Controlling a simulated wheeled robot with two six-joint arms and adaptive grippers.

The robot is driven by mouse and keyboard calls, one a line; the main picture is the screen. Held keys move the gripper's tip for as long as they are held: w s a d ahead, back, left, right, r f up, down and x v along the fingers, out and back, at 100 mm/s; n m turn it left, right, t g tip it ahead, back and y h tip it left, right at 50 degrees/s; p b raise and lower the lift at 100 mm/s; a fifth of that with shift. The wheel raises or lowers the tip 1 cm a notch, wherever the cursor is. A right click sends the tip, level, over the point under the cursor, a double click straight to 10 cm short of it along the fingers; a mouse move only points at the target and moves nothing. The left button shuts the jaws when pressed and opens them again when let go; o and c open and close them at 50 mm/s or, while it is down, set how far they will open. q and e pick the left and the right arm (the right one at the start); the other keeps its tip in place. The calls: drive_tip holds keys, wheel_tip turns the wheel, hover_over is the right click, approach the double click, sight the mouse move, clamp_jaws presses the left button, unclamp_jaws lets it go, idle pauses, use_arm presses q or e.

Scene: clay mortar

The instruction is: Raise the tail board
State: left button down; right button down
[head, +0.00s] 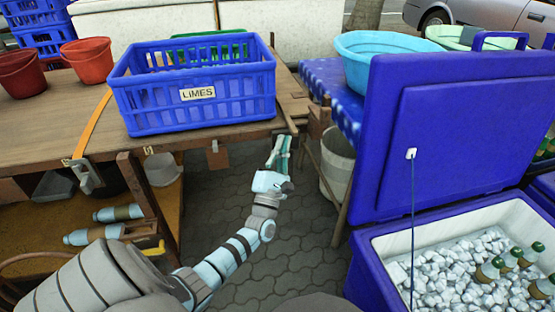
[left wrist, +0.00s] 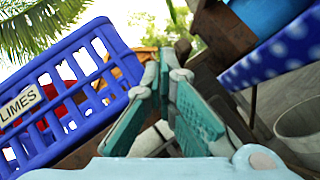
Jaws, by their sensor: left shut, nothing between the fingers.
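My left gripper (head: 279,150) is shut and empty, its teal fingers pointing up just below the right end of the wooden cart top (head: 60,115). In the left wrist view the fingers (left wrist: 172,75) stand close together in front of wooden parts. Narrow wooden boards (head: 290,95) lie at the cart's right end, beside the crate, with a short wooden block (head: 318,120) by them. I cannot tell for certain which of these is the tail board, nor whether the fingers touch any wood. My right gripper is not in view.
A blue LIMES crate (head: 200,112) stands on the cart near its right end, left of the fingers in the left wrist view (left wrist: 60,95). An open blue cooler (head: 372,262) with ice and bottles stands right. A white bucket (head: 337,165) sits beyond the gripper. Paving between is clear.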

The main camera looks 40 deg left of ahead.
sight(290, 128)
use_arm(q)
drive_tip(key=w+r, duration=0.2)
drive_tip(key=r, duration=0.1)
drive_tip(key=shift+w+r, duration=0.25)
drive_tip(key=shift+w, duration=0.1)
drive_tip(key=shift+w+d+r, duration=0.2)
drive_tip(key=shift+r, duration=0.25)
drive_tip(key=shift+f, duration=0.1)
idle(1.0)
